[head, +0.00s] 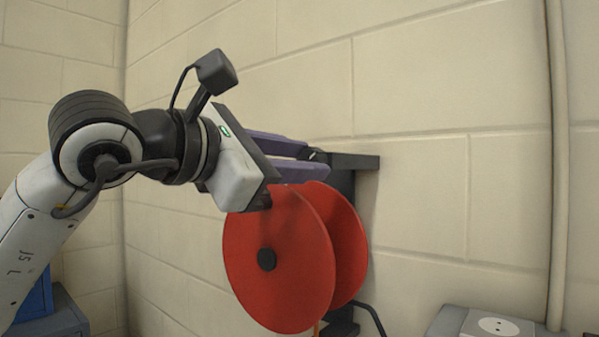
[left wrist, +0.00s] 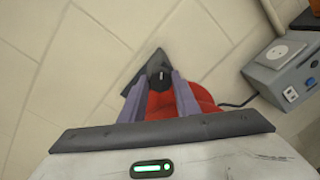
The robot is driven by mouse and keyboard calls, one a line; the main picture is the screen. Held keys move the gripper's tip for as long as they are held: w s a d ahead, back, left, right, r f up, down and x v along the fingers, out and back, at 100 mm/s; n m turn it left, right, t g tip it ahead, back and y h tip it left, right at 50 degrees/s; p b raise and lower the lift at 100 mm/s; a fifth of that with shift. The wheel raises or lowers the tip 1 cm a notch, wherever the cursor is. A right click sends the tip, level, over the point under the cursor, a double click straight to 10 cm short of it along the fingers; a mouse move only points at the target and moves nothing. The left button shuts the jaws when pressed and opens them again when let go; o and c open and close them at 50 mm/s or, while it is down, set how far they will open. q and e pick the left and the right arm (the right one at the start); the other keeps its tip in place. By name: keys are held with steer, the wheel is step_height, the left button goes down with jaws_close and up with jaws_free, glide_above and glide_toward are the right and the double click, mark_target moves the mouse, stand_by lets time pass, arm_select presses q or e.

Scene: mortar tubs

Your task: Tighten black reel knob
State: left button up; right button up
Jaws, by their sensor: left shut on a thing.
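A red reel (head: 275,290) hangs on a dark wall bracket (head: 352,162), with a round black hub on its near face. My left gripper (head: 317,160) reaches over the top of the reel, its two purple fingers pointing toward the bracket. In the left wrist view the fingertips close on a small black knob (left wrist: 160,78) in front of the bracket (left wrist: 143,72). The red reel (left wrist: 190,95) shows between and beside the fingers. In the head view the knob is mostly hidden by the fingers. My right gripper is in neither view.
A pale block wall (head: 450,180) stands behind the bracket, with a vertical pipe (head: 555,160) at the right. A grey box with a socket (head: 490,322) is at the lower right. A blue box (head: 38,298) sits at the lower left. A dark cable runs beside the reel.

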arm_select(q)
steer(key=shift+m, duration=0.5)
steer(key=m+b, duration=0.1)
steer(key=m, duration=0.1)
steer(key=shift+m, duration=0.3)
steer(key=shift+s+m+b, duration=0.1)
steer(key=shift+m+b, duration=0.25)
steer(key=shift+m, duration=0.65)
steer(key=shift+m+y, duration=0.3)
steer(key=shift+m, duration=0.4)
steer(key=shift+d, duration=0.1)
steer(key=o, duration=1.1)
steer(key=shift+c, duration=0.2)
